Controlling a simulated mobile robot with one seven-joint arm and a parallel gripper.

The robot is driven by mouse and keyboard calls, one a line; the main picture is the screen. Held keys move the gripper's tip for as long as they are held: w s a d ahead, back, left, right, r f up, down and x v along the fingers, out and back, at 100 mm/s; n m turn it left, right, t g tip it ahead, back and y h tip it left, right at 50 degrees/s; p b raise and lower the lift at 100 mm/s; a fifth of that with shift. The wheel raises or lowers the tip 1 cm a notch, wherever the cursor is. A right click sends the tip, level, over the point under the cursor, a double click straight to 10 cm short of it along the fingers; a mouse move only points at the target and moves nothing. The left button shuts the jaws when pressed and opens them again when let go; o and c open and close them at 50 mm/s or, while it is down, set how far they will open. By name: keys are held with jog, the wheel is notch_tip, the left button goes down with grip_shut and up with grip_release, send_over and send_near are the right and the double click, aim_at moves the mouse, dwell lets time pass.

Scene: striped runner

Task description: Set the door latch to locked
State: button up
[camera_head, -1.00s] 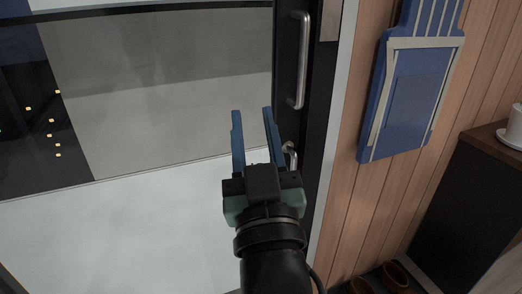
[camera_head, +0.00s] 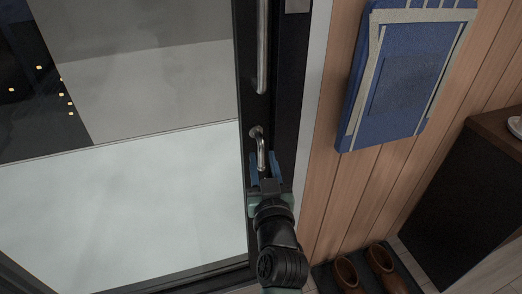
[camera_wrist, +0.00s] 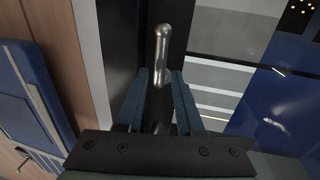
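The door latch (camera_head: 261,150) is a small curved silver lever on the dark door frame, below the long door handle. In the head view it points down. It also shows in the wrist view (camera_wrist: 162,48), reaching in between my blue fingers. My gripper (camera_head: 265,165) is open, with one finger on each side of the lever's lower part. In the wrist view a gap shows between the lever and each finger of my gripper (camera_wrist: 160,80). I cannot tell whether either finger touches it. The lever's lower end is partly hidden by my gripper.
A long vertical door handle (camera_head: 262,45) is above the latch. The glass door (camera_head: 150,200) fills the left. A blue hanging panel (camera_head: 400,85) is on the wood wall to the right. Brown shoes (camera_head: 380,262) stand on a dark mat, beside a dark cabinet (camera_head: 470,200).

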aim_at(262, 153)
jog(key=shift+w+a, duration=0.2)
jog(key=shift+w, duration=1.75)
grip_shut()
